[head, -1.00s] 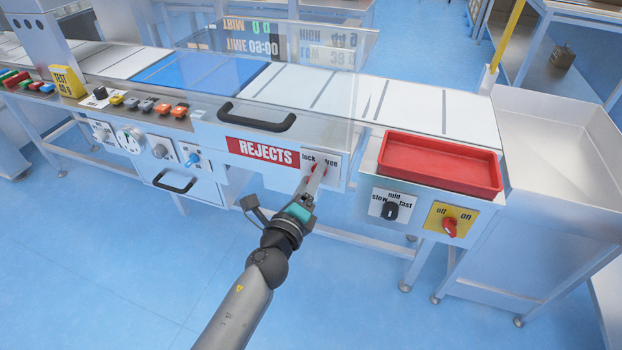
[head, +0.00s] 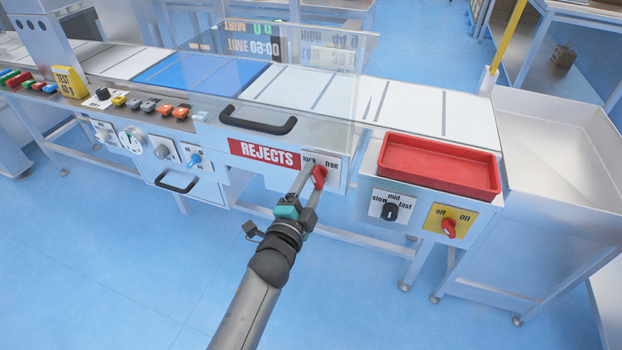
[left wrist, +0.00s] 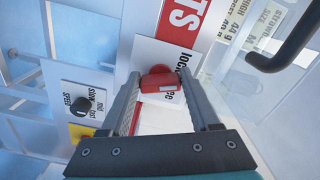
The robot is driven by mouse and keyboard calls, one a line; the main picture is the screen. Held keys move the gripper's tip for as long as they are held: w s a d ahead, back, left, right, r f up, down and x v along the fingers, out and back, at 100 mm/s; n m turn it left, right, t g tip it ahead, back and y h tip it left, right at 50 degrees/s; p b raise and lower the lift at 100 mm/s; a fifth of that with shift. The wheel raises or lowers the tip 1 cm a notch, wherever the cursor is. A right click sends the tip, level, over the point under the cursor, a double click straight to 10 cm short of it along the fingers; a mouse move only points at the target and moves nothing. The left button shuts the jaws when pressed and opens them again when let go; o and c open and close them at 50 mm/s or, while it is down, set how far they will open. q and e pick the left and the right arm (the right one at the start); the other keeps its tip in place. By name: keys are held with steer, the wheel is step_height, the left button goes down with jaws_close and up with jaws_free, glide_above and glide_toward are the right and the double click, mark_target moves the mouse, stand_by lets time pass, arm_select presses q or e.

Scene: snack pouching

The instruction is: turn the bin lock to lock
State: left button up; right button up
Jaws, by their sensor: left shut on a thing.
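The bin lock is a red knob (head: 319,175) on a white plate marked "lock" on the left and "free" on the right, beside the red REJECTS label (head: 264,153). My left gripper (head: 311,180) reaches it from below and in front. In the left wrist view the red knob (left wrist: 160,88) sits between the two fingertips (left wrist: 159,82), which are shut on it. The fingers cover part of the knob and plate in the head view, so the knob's exact pointing is hard to read. My right gripper is not in view.
A red tray (head: 438,168) stands to the right, over a black speed knob (head: 389,211) and a red off/on switch (head: 449,228). The floor in front is free.

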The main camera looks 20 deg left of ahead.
arm_select(q)
steer(key=shift+f+n+p, duration=0.1)
steer(key=shift+n+p, duration=0.8)
steer(key=shift+n, duration=1.5)
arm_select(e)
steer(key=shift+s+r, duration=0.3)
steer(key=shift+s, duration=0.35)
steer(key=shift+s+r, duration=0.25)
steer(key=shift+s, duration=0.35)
arm_select(q)
steer(key=o, duration=1.4)
steer(key=shift+c, duration=0.2)
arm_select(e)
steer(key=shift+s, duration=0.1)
arm_select(q)
steer(key=shift+s, duration=0.15)
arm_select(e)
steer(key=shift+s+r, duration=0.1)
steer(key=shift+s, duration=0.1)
